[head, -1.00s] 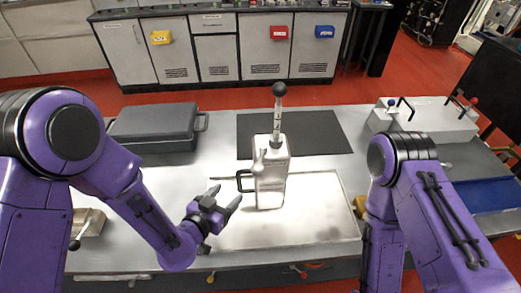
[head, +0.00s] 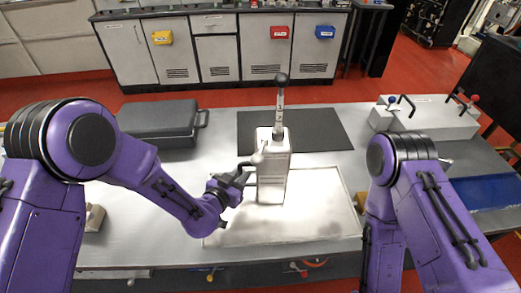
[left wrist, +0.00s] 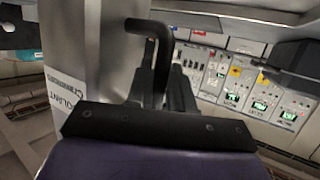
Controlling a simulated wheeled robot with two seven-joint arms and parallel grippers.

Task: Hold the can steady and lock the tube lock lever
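The white can (head: 273,180) stands upright on the pale tray (head: 325,215) in the head view. A grey marked tube (head: 280,112) with a dark knob rises from its top. A small pale lever (head: 257,157) shows at the can's upper left front; I cannot tell its lock position. My left gripper (head: 243,178) is at the can's left side, at its black handle. In the left wrist view the bent black handle (left wrist: 155,35) passes between the fingers (left wrist: 161,92), which look closed on it. The can's lettered side (left wrist: 62,88) is beside them. My right gripper is out of view.
A dark grey case (head: 155,124) lies at the back left of the bench. A dark mat (head: 315,130) lies behind the can. A pale box with levers (head: 430,118) and a blue tray (head: 480,195) are on the right. The tray right of the can is clear.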

